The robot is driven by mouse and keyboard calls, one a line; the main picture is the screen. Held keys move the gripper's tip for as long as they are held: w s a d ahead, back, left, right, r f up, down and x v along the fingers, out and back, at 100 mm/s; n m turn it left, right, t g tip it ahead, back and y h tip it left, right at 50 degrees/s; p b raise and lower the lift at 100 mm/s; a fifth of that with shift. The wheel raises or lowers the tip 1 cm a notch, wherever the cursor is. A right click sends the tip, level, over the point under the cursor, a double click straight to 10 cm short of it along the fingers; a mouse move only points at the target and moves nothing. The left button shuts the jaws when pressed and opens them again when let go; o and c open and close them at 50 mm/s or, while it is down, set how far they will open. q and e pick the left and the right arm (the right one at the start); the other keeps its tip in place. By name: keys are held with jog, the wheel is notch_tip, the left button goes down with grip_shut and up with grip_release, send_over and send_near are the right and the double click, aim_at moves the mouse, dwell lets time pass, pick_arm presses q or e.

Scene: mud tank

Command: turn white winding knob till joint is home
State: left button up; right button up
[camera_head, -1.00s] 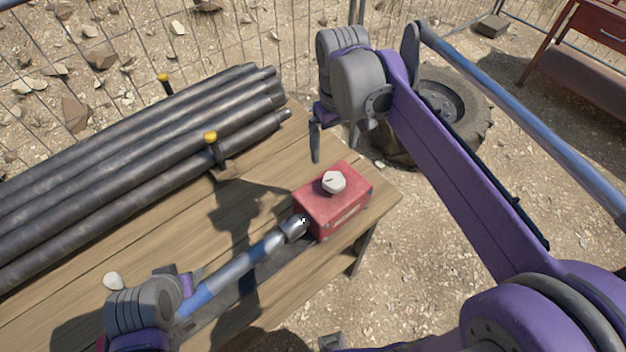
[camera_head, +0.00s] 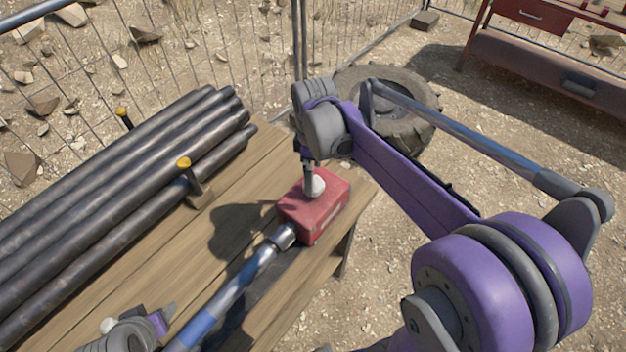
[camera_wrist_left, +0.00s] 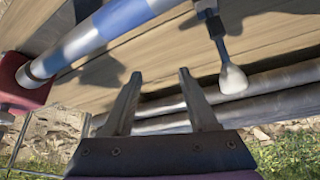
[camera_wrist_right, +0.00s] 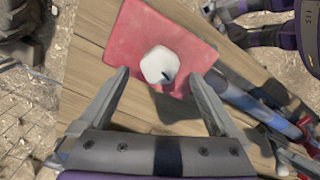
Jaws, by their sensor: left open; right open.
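The white faceted knob (camera_head: 317,186) sits on top of the red box (camera_head: 325,208) at the front edge of the table. A dark mark shows on the knob (camera_wrist_right: 160,65) in the right wrist view. My right gripper (camera_head: 311,180) is down at the knob, partly hiding it; its open fingers (camera_wrist_right: 158,75) stand either side of the knob's near part. A silver-and-blue rod (camera_head: 232,294) meets the box's left side. My left gripper (camera_head: 165,318) is at the bottom left, beside the rod; its fingers (camera_wrist_left: 157,92) are open and empty.
Dark pipes (camera_head: 120,175) lie on the wooden table (camera_head: 262,160) behind a yellow-topped post (camera_head: 187,172). A white-ended lever (camera_wrist_left: 232,78) is near my left gripper. A tyre (camera_head: 405,115), wire fence (camera_head: 200,50) and red workbench (camera_head: 530,50) stand beyond.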

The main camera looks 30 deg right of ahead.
pick_arm(q)
jog(key=shift+f, duration=0.1)
pick_arm(e)
jog(key=shift+f, duration=1.7)
jog(key=c, duration=1.4)
jog(key=shift+o, duration=0.2)
pick_arm(q)
jog(key=shift+s+f, duration=0.1)
jog(key=shift+f, duration=0.05)
pick_arm(e)
jog(key=shift+m, duration=0.4)
